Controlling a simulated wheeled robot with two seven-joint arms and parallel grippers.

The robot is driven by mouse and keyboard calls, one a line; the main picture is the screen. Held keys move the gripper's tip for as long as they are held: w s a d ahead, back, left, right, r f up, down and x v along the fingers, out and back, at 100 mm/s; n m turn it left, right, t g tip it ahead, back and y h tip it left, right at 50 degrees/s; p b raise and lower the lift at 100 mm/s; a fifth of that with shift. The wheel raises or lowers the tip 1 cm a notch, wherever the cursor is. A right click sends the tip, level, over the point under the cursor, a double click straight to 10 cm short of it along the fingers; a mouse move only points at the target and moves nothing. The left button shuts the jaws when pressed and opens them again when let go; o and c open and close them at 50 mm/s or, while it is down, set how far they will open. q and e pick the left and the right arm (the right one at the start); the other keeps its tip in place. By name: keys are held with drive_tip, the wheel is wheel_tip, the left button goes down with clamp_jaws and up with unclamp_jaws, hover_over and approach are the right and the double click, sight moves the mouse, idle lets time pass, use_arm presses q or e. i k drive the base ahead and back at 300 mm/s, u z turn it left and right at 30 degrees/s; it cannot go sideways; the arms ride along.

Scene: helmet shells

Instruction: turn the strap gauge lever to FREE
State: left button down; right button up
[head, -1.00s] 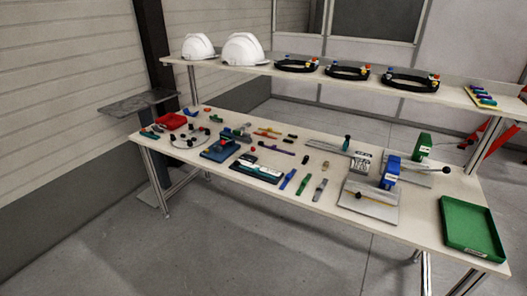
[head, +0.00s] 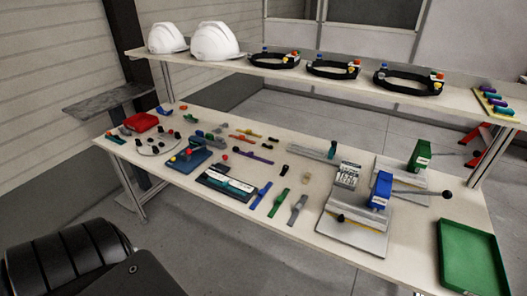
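A blue device (head: 381,190) stands on a grey plate (head: 352,235) at the right of the bench. A green device (head: 420,155) stands on a similar plate behind it. Long dark levers with round black knobs reach right from this pair; one black knob (head: 447,195) is beside the blue device. A grey bar with a dark green upright piece (head: 332,150) lies to the left of them. I cannot tell which of these is the strap gauge, and no FREE mark is readable. Neither gripper shows; a black ribbed part of my own arm fills the lower left.
The bench (head: 290,225) carries several coloured straps, a red tray (head: 140,122) at left and a green tray (head: 470,258) at right. The shelf (head: 220,65) above holds two white helmets (head: 214,41) and several black headbands.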

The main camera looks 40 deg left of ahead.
sight(225, 157)
drive_tip(key=u, duration=0.25)
drive_tip(key=i, duration=1.15)
drive_tip(key=u, duration=0.65)
